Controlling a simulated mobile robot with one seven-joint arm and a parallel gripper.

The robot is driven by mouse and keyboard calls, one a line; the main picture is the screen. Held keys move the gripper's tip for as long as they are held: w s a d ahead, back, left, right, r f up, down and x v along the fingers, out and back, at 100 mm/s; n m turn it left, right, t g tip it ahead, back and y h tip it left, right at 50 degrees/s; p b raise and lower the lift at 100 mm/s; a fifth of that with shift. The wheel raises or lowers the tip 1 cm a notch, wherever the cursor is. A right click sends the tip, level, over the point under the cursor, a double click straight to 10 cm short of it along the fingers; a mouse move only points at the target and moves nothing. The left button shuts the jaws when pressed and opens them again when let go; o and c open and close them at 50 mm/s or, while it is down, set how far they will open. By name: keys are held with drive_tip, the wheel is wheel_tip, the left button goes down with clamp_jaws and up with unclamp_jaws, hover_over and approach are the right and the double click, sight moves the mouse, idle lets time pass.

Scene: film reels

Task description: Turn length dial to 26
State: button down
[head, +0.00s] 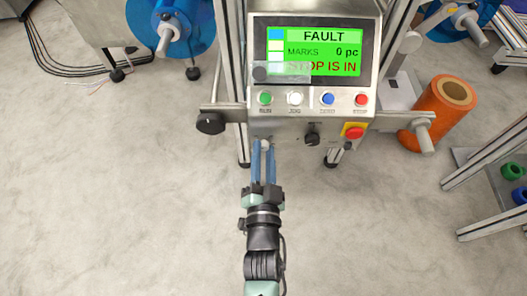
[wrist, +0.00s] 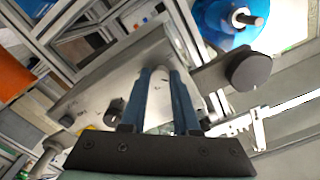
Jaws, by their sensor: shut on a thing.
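My gripper (head: 263,147) reaches up to the lower front edge of the grey control panel (head: 378,52). Its two blue fingers are shut on a small dial there, which I take to be the length dial. The fingers hide most of it, and I cannot read its scale or setting. In the wrist view the fingers (wrist: 168,76) point at the panel face, with a pale surface between them. A second, black dial (head: 312,138) sits to the right on the panel. It also shows in the wrist view (wrist: 114,112).
The green screen (head: 316,50) reads FAULT, MARKS 0 pc, STOP IS IN. Coloured buttons (head: 328,99) line the panel, with a red stop knob (head: 354,130) on yellow at right. A large black knob (head: 210,123) sticks out left. An orange roll (head: 440,112) stands right. The near floor is clear.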

drive_tip(key=n+p, duration=0.1)
drive_tip(key=n, duration=1)
drive_tip(key=shift+n, duration=2.2)
drive_tip(key=c, duration=0.6)
unclamp_jaws()
drive_tip(key=shift+c, duration=0.2)
drive_tip(key=s+p, duration=0.4)
drive_tip(key=s, duration=0.9)
drive_tip(key=shift+p, duration=0.3)
